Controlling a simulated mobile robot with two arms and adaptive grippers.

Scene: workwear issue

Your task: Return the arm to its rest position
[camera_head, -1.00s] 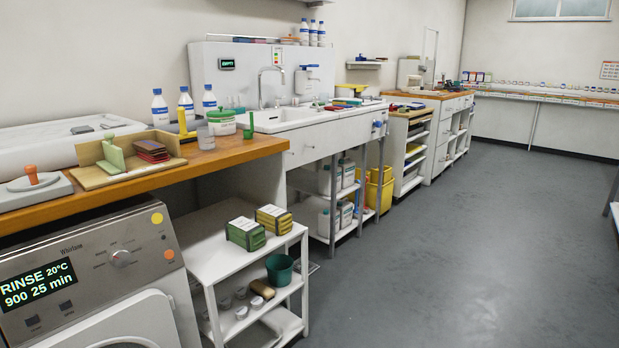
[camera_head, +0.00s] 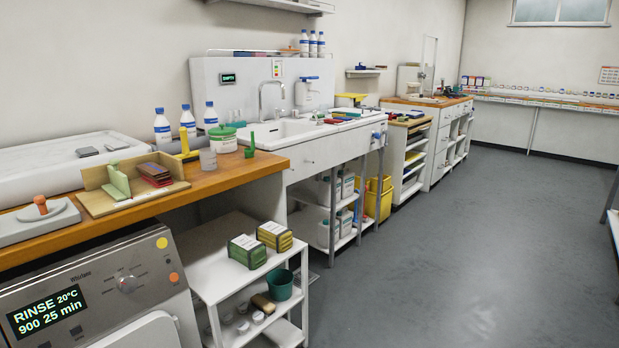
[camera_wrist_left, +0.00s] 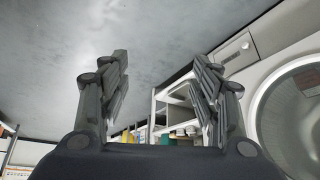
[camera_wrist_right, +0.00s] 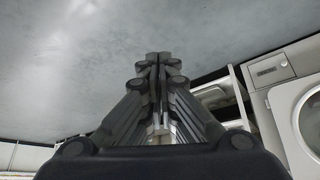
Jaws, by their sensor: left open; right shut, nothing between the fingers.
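My left gripper (camera_wrist_left: 160,95) is open in the left wrist view, its two fingers wide apart with nothing between them. My right gripper (camera_wrist_right: 158,62) is shut in the right wrist view, its fingertips together and holding nothing. Both wrist views show grey floor and the washing machine side beyond the fingers. Neither arm shows in the head view, so their pose relative to my body cannot be seen there.
A washing machine (camera_head: 95,295) stands at the lower left under a wooden counter (camera_head: 235,172). A white shelf cart (camera_head: 225,270) with boxes stands beside it. A sink unit (camera_head: 310,150) lies further back. The grey floor (camera_head: 470,240) on the right is clear.

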